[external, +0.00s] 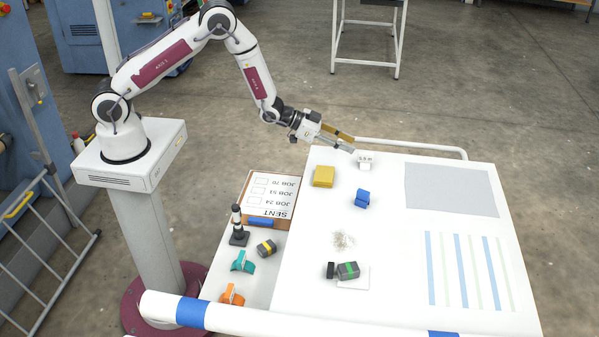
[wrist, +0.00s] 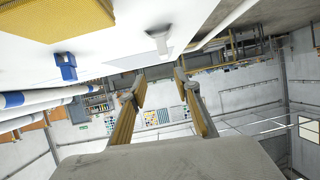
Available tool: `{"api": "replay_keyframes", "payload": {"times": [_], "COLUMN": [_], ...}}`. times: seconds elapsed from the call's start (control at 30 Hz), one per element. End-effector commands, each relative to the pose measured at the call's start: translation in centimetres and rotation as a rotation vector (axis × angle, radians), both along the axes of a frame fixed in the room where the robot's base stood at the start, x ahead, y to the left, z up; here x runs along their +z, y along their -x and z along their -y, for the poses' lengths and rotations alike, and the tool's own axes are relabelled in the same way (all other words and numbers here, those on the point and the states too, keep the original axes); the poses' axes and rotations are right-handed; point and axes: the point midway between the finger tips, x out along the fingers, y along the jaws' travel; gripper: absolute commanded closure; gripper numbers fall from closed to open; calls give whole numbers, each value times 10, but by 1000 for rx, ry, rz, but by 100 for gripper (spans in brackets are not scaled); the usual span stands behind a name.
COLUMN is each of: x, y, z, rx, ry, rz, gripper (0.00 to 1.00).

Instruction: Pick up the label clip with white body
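The white label clip (external: 365,161) stands on the white table near its far edge, just right of and below my gripper's fingertips in the external view. In the wrist view the white clip (wrist: 158,42) is above the gap between the fingers, apart from both. My gripper (external: 350,143) is open and empty, tilted down toward the table's far edge. Its two tan-padded fingers show spread in the wrist view (wrist: 159,82). A blue clip (external: 362,198) stands nearer the middle of the table and also shows in the wrist view (wrist: 66,67).
A yellow block (external: 323,177) lies left of the white clip. A dark cylinder with a green band (external: 348,270) and a small clear pile (external: 343,240) are nearer. Teal (external: 243,262) and orange (external: 232,295) clips stand on the lower left shelf. A grey mat (external: 450,190) lies right.

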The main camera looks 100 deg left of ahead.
Motion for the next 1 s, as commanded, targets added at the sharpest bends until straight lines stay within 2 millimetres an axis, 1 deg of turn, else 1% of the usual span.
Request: {"api": "replay_keyframes", "payload": {"times": [0.03, 0.13, 0.23, 0.73, 1.0], "x": [-10, -22, -29, -32, -38], "y": [1, 1, 1, -1, -14], "z": [-2, -4, -5, -6, -7], "rx": [-2, -4, -5, -8, -8], "ry": [6, 14, 19, 21, 20], "rz": [6, 23, 34, 43, 42], "gripper": [68, 68, 68, 68, 68]}}
